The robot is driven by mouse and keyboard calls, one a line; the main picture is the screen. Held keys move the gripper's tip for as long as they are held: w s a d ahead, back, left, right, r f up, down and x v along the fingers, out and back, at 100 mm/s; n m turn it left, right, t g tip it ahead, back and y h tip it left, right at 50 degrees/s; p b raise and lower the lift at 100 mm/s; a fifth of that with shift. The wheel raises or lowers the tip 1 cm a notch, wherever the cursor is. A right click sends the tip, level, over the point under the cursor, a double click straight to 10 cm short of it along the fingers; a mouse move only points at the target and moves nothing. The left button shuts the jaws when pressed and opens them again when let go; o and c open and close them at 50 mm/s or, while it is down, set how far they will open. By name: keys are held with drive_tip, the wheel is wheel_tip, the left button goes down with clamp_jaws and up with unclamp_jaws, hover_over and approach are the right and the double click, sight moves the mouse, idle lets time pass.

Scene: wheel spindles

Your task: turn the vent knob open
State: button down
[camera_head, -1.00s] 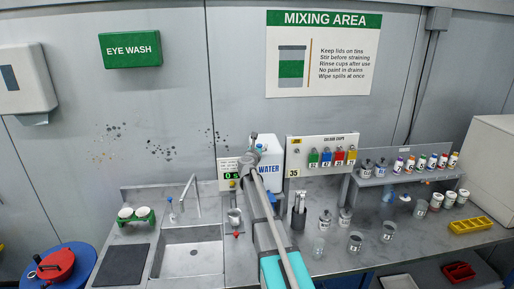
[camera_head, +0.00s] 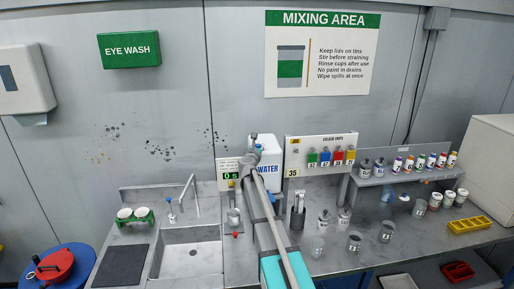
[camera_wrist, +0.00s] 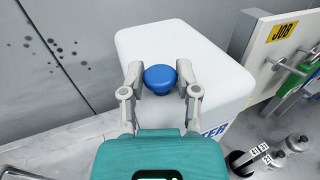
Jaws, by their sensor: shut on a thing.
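The vent knob (camera_wrist: 160,79) is a round blue knob on top of the white water container (camera_wrist: 210,50), seen in the wrist view. My gripper (camera_wrist: 160,84) has one finger on each side of the knob and is shut on it. In the head view the white container (camera_head: 270,165), marked WATER, stands at the back of the counter. My arm covers its left part, and the knob is hard to make out there.
A display box (camera_head: 229,168) stands left of the container, and a colour chips board (camera_head: 321,156) stands to its right. A pot of upright tools (camera_head: 297,213) and several cups are on the counter (camera_head: 325,269). The sink (camera_head: 190,255) is at the left.

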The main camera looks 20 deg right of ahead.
drive_tip(key=shift+n+t+y, duration=0.3)
drive_tip(key=shift+n+y, duration=0.1)
drive_tip(key=shift+y, duration=0.1)
drive_tip(key=n+t+y, duration=0.1)
drive_tip(key=y, duration=0.1)
drive_tip(key=n+t+y, duration=0.1)
drive_tip(key=n+y, duration=0.1)
drive_tip(key=y, duration=0.1)
drive_tip(key=n+y, duration=0.2)
drive_tip(key=shift+w+d+t+y, duration=0.1)
drive_tip(key=shift+d+t+y, duration=0.2)
drive_tip(key=shift+t, duration=0.1)
drive_tip(key=shift+n+y, duration=2)
drive_tip(key=shift+y, duration=1)
drive_tip(key=shift+n+y, duration=0.3)
drive_tip(key=shift+y, duration=0.1)
drive_tip(key=shift+c, duration=2)
unclamp_jaws()
